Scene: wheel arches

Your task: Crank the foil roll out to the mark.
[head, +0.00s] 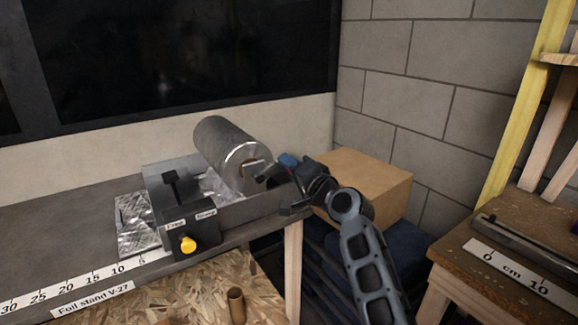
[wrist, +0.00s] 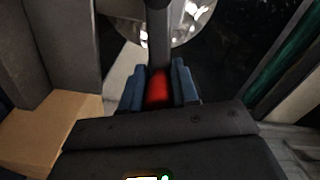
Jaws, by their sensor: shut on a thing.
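The foil roll (head: 224,140) lies in the stand on the bench, its end face toward my gripper (head: 283,172). In the wrist view, the blue fingers of my gripper (wrist: 158,88) are shut around the red crank grip (wrist: 157,86), below a grey bar (wrist: 157,45) in front of the shiny roll end (wrist: 188,22). Foil (head: 134,226) shows left of the black clamp block (head: 184,211), its edge roughly by the 10 on the scale strip (head: 76,285). A yellow knob (head: 188,244) is on the block's front. I cannot make out a separate mark.
A cardboard box (head: 358,184) stands behind my arm by the block wall. A wooden stool (head: 470,262) with a cm ruler is at the right. A brown tube (head: 236,304) stands on the chipboard below the bench. The bench's left part is clear.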

